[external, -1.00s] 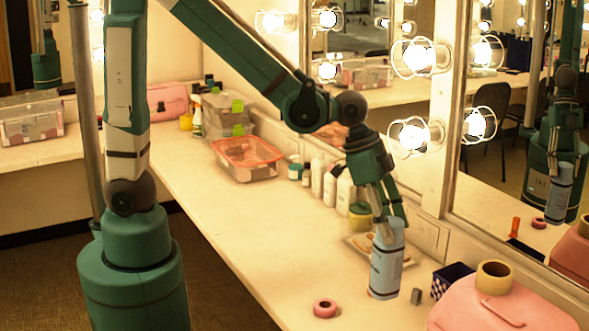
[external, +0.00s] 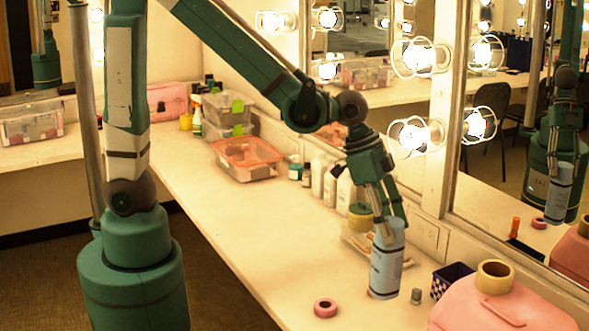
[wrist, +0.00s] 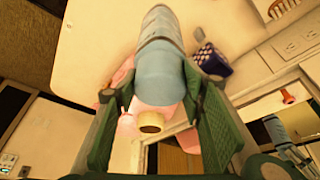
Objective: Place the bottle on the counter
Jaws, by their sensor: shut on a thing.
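The light blue bottle (external: 386,268) is upright at the front right part of the white counter (external: 250,232). My gripper (external: 388,228) is shut on its upper part from above. In the wrist view the bottle (wrist: 160,62) lies between the two green fingers of my gripper (wrist: 157,95). The bottle's base is at or just above the counter surface; I cannot tell if it touches. The mirror at the right shows a reflection of the bottle and arm.
A pink roll of tape (external: 325,307) lies left of the bottle. A small grey item (external: 416,296), a dark checkered box (external: 452,279) and a pink case (external: 500,309) with a tan roll (external: 494,275) are to the right. White bottles (external: 329,186) stand behind. The counter's middle is clear.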

